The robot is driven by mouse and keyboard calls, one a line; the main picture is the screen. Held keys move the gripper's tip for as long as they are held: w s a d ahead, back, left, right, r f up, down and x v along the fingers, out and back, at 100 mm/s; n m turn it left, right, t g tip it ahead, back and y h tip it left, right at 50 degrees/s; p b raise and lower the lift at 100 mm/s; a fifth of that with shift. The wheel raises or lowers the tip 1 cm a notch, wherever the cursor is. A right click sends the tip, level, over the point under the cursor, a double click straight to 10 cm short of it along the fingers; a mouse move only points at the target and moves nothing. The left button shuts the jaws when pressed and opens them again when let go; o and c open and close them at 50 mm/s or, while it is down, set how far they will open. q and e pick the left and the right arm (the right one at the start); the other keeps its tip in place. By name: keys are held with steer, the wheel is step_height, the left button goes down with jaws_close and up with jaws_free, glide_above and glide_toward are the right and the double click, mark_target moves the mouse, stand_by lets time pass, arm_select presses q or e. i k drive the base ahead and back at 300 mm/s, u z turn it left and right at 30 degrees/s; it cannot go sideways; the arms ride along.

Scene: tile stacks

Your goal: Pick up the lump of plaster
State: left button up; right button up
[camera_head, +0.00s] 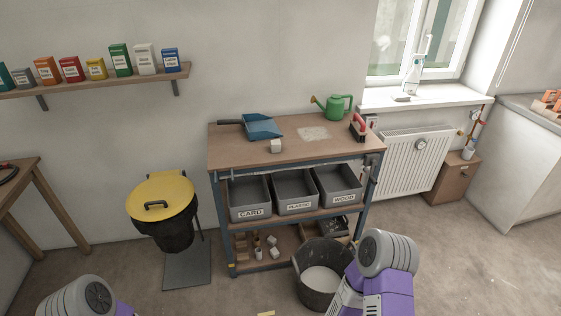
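A small pale block (276,146), which looks like the lump of plaster, sits on the wooden top of the workbench (225,157), near its front edge and just in front of the blue dustpan (262,127). Several other small pale lumps (274,252) lie on the bench's bottom shelf; I cannot tell what they are made of. Parts of my two arms show at the bottom left and bottom right, but neither gripper is in view.
A pale powdery patch (313,133), a green watering can (337,108) and a red-handled brush (358,127) are on the bench top. Grey bins (250,212) fill the middle shelf. A dark bucket (309,293) stands before the bench; a yellow-lidded bin (178,190) stands left.

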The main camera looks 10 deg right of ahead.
mark_target(275, 145)
steer(key=z, duration=0.2)
steer(key=k, duration=0.4)
steer(key=u, duration=1)
steer(key=i, duration=1.45)
steer(key=z, duration=0.3)
